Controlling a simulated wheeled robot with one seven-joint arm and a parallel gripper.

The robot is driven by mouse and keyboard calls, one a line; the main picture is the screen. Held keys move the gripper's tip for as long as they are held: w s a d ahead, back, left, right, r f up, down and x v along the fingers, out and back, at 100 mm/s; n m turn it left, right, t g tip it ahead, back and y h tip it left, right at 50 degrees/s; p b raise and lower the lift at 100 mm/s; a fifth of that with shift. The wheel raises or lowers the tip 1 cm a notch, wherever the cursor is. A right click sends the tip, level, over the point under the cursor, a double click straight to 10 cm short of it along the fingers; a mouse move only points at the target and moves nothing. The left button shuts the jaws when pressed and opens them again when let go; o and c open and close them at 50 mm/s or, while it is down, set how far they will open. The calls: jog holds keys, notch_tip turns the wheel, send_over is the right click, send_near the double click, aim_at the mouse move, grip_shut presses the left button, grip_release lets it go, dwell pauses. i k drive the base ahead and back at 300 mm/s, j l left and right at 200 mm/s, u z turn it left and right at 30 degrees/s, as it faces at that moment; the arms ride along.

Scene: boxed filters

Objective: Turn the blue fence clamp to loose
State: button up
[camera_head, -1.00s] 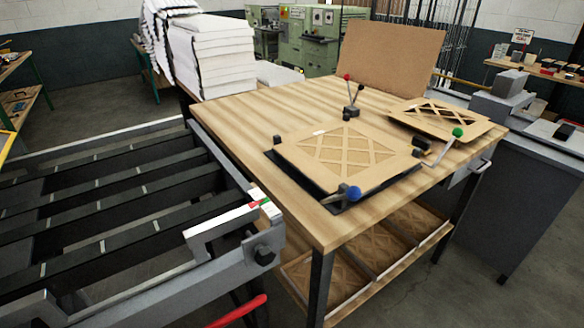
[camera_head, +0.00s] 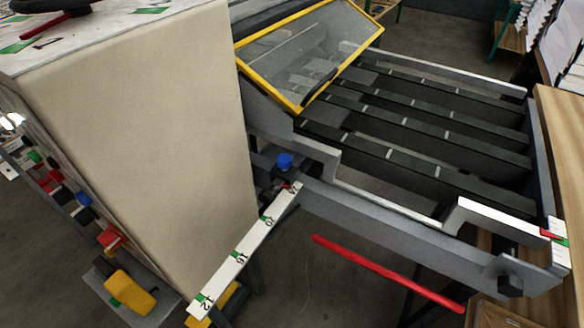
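A blue knob (camera_head: 284,161) stands beside the upper end of a white numbered scale (camera_head: 245,250), at the near rail of the slatted machine bed. It looks like the blue fence clamp. It is small in the view, and I cannot tell whether it is set to loose or tight. The large beige-sided machine cabinet (camera_head: 140,130) is close to its left. My gripper is not in view.
A red bar (camera_head: 388,272) sticks out below the front rail (camera_head: 400,229). A yellow-framed clear guard (camera_head: 305,55) is above the bed. A yellow part (camera_head: 130,290) and coloured buttons are at lower left. A wooden tabletop (camera_head: 560,130) is at the right edge.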

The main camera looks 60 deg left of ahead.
aim_at(283, 161)
jog(key=u, duration=1.55)
jog(key=i+l+z, duration=0.1)
jog(key=i+z, duration=0.2)
jog(key=z, duration=0.15)
jog(key=i+z, duration=0.3)
jog(key=z, duration=0.15)
